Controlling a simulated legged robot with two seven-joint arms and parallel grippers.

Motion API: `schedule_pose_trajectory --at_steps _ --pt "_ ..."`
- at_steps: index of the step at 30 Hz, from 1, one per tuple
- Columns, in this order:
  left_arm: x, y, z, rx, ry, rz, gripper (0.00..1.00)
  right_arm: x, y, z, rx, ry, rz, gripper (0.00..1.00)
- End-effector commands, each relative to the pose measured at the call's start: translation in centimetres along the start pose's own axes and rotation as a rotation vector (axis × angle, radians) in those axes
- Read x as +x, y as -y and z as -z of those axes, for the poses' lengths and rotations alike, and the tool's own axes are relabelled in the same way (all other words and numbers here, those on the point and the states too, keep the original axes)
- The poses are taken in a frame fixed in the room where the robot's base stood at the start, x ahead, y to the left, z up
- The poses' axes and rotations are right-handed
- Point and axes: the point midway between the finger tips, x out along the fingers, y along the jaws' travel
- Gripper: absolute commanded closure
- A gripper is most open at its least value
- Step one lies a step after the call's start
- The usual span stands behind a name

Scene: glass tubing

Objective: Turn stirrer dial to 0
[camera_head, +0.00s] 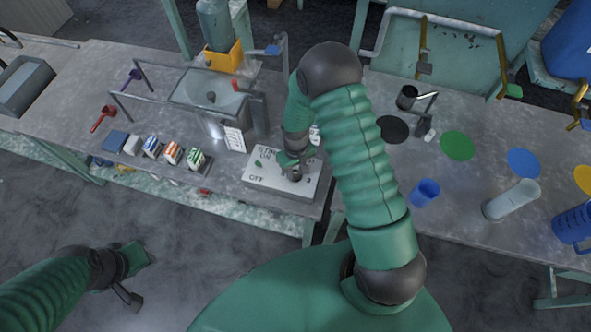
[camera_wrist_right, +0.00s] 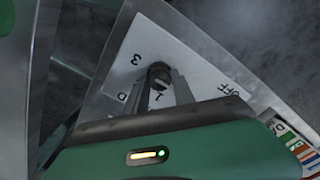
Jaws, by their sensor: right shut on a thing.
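The stirrer (camera_head: 256,178) is a flat white-topped box near the table's front edge, with "OFF" and "3" printed near its front side. Its dial (camera_wrist_right: 159,76) is a dark round knob, seen between my right gripper's fingers in the right wrist view, with "3", "1" and "OFF" marked around it. My right gripper (camera_head: 293,170) reaches down onto the stirrer and is shut on the dial; it also fills the lower part of the wrist view (camera_wrist_right: 160,92). The dial's exact pointing is hard to read. My left gripper (camera_head: 130,275) hangs over the floor, away from the table; its jaw opening is unclear.
Several small boxes (camera_head: 172,153) stand left of the stirrer. Right of my arm are a blue cup (camera_head: 425,192), a clear cylinder (camera_head: 511,200), a blue jug (camera_head: 574,225) and coloured discs (camera_head: 457,146).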

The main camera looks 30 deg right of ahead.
Motion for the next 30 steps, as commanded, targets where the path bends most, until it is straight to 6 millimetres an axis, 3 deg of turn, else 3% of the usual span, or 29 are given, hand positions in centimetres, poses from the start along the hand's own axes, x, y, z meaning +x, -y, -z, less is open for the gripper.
schedule_pose_trajectory --at_steps 1,2,6,15,19,23,30 --pt "0.0 0.0 0.0 0.0 0.0 0.0 0.64 -0.1 0.0 0.2 -0.002 -0.004 -0.001 1.0" --pt "0.0 0.0 0.0 0.0 0.0 0.0 0.64 -0.1 0.0 0.2 -0.002 -0.004 -0.001 0.67" --pt "0.0 0.0 0.0 0.0 0.0 0.0 0.64 -0.1 0.0 0.1 -0.001 -0.003 -0.001 0.49" --pt "0.0 0.0 0.0 0.0 0.0 0.0 0.64 -0.1 0.0 0.1 0.0 -0.001 0.0 0.48" --pt "-0.1 0.0 0.0 0.0 0.0 0.0 0.64 -1.4 0.0 0.2 0.0 -0.005 -0.001 0.48" --pt "-0.1 0.0 0.0 0.0 0.0 0.0 0.64 -4.5 0.0 0.2 0.0 -0.007 -0.001 0.48" --pt "-0.3 0.0 0.1 0.0 0.0 0.0 0.64 -11.7 -0.1 0.2 0.0 -0.007 -0.001 0.48"
